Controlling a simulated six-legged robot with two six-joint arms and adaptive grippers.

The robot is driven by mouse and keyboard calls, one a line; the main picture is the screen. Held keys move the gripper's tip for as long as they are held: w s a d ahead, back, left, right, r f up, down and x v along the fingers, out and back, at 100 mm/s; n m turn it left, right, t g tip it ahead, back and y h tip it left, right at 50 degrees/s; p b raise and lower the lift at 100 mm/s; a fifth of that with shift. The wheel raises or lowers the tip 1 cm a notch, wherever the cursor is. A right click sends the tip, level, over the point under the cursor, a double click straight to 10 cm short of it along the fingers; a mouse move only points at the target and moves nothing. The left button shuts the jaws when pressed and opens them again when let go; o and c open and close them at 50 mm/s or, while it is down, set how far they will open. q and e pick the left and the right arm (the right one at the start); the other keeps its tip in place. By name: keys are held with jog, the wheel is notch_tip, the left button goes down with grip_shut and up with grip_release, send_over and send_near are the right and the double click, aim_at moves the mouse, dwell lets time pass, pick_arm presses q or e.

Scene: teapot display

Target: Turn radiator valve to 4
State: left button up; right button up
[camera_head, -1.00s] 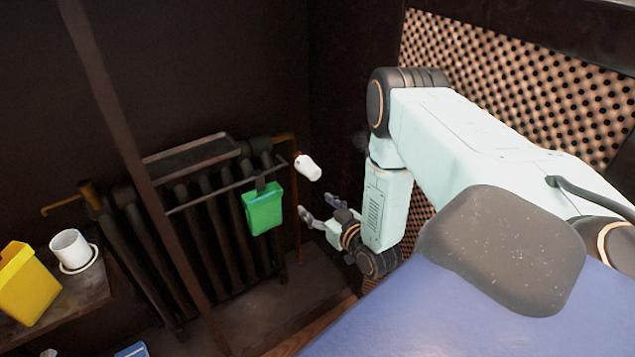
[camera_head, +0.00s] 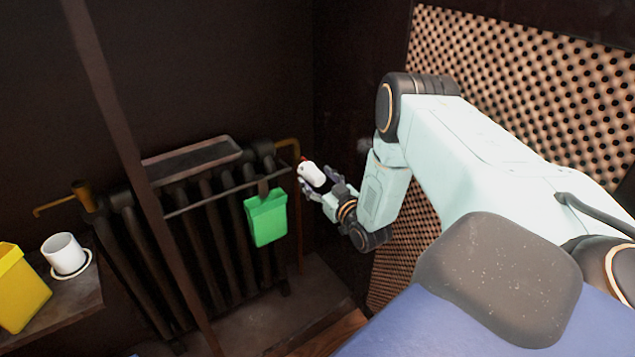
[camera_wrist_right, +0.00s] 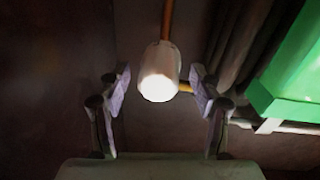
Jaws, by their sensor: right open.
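The white radiator valve knob (camera_head: 311,174) sits at the end of the copper pipe at the radiator's upper right. The dark ribbed radiator (camera_head: 205,230) stands against the back wall. My right gripper (camera_head: 318,185) is open at the knob, partly hidden by it in the head view. In the right wrist view the knob (camera_wrist_right: 159,72) lies between and a little beyond the two spread fingers (camera_wrist_right: 160,95), with a gap on both sides. No number on the knob can be read. My left gripper is not in view.
A green container (camera_head: 266,218) hangs on the radiator's front rail, left of my gripper. A perforated panel (camera_head: 540,90) stands close at the right. A shelf at left holds a white cup (camera_head: 64,253) and a yellow container (camera_head: 20,290).

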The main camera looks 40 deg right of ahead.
jog(key=shift+r, duration=0.1)
jog(key=shift+c, duration=1.3)
jog(key=shift+w, duration=0.1)
jog(key=c, duration=0.9)
jog(key=n+p, duration=0.2)
jog(key=n, duration=0.1)
jog(key=shift+n, duration=0.3)
jog(key=shift+n+p, duration=1)
jog(key=shift+n, duration=0.8)
jog(key=shift+a, duration=0.1)
jog(key=o, duration=1.2)
jog(key=shift+c, duration=0.2)
